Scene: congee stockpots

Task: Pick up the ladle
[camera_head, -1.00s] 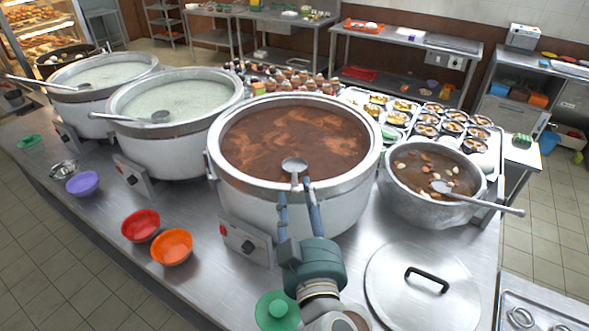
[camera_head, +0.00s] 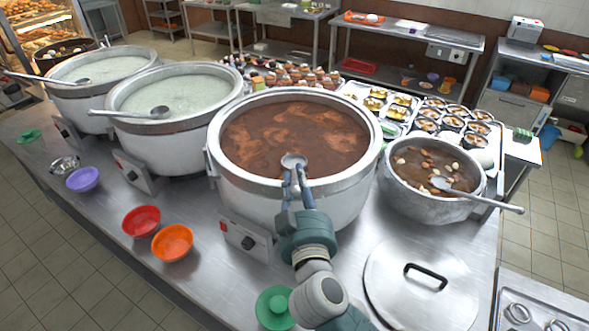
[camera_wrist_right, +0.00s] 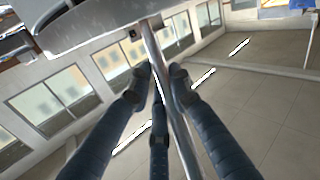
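The ladle (camera_head: 293,160) has a round metal bowl that lies in the brown congee, near the front rim of the large middle stockpot (camera_head: 225,178). Its handle comes forward over the rim, partly hidden by my fingers. My right gripper (camera_head: 295,180) is at this rim, its fingers on either side of the handle. In the right wrist view the metal handle (camera_wrist_right: 155,50) runs between the dark fingertips of the right gripper (camera_wrist_right: 160,78), which are drawn in close against it. The ladle still rests in the pot. My left gripper is not in view.
Two white-congee pots (camera_head: 175,155) (camera_head: 85,115) with ladles stand left. A smaller pot (camera_head: 420,205) with its own ladle stands right.

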